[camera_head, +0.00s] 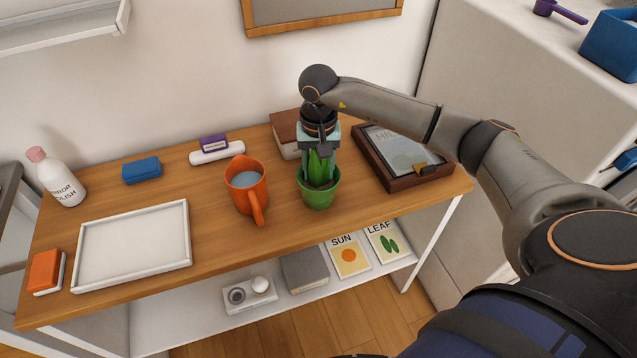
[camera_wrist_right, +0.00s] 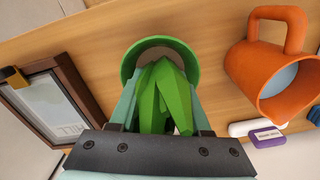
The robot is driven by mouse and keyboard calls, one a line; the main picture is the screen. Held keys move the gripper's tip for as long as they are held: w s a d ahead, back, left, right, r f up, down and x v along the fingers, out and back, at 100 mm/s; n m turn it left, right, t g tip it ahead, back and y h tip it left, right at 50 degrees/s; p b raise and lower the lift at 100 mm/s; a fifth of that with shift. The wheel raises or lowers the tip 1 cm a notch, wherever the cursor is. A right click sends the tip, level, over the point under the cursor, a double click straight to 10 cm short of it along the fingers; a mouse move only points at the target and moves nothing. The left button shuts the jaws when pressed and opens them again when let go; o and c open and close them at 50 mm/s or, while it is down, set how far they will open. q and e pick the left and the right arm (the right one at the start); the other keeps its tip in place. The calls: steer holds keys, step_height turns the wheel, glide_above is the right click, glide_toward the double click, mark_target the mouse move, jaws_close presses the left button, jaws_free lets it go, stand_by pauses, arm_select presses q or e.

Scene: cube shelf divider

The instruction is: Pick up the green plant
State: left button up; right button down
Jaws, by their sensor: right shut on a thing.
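The green plant (camera_head: 318,190) has upright green leaves in a green pot and is on the wooden tabletop, right of the orange mug. It also shows in the right wrist view (camera_wrist_right: 160,95), with its leaves between the fingers. My right gripper (camera_head: 318,152) comes down from above and is shut on the plant's leaves. The gripper also shows in the right wrist view (camera_wrist_right: 160,120). I cannot tell whether the pot is touching the table. My left gripper is not in view.
An orange mug (camera_head: 246,188) with bluish liquid stands close left of the plant. A dark framed picture (camera_head: 380,178) lies close on its right. A brown block (camera_head: 285,135) is behind. A white tray (camera_head: 105,268) and a bottle (camera_head: 58,182) are at left.

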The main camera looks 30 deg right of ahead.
steer(key=shift+r, duration=0.2)
steer(key=shift+w+r, duration=0.1)
steer(key=shift+r, duration=0.15)
step_height(320, 180, up, 2)
steer(key=shift+r+b, duration=0.2)
steer(key=shift+b, duration=0.25)
steer(key=s+a+r+b, duration=0.1)
steer(key=s+a+r, duration=0.9)
steer(key=shift+f, duration=0.1)
